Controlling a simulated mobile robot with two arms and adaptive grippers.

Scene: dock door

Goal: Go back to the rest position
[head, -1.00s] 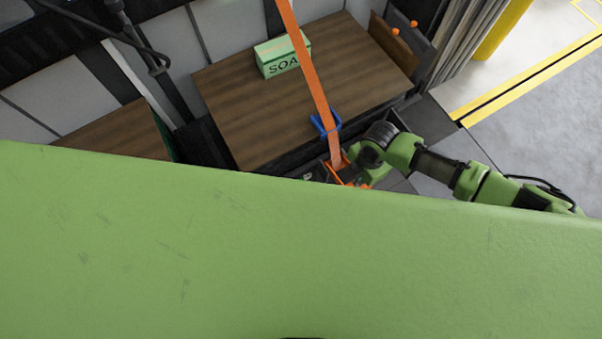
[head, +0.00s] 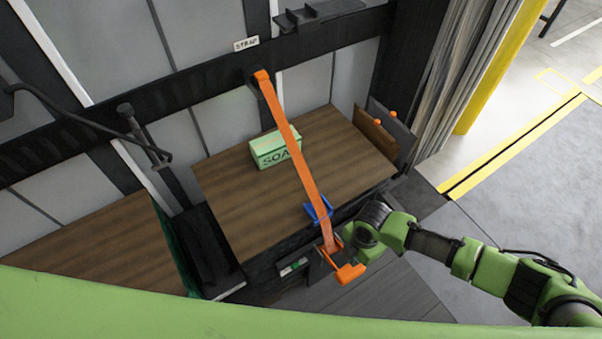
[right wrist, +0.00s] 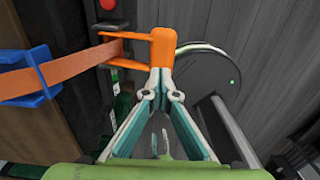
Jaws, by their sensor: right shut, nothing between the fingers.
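My right gripper is shut and empty in the right wrist view (right wrist: 162,76). Its tips sit at the end of an orange handle (right wrist: 163,50); I cannot tell whether they touch. In the head view, my right arm comes in from the right, and its wrist is beside the same orange handle (head: 350,273); the fingers are hard to make out there. An orange strap (head: 290,150) runs from the wall rail, over the wooden-topped crate (head: 235,200), through a blue clip (head: 318,209) to the handle. My left gripper is not in view.
A green box marked SOA (head: 268,153) stands on the crate, partly behind the strap. A second wooden top (head: 100,245) lies at the left. Brown and grey panels (head: 375,133) stand at the crate's right end. Grey floor (head: 540,190) with yellow lines is open on the right.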

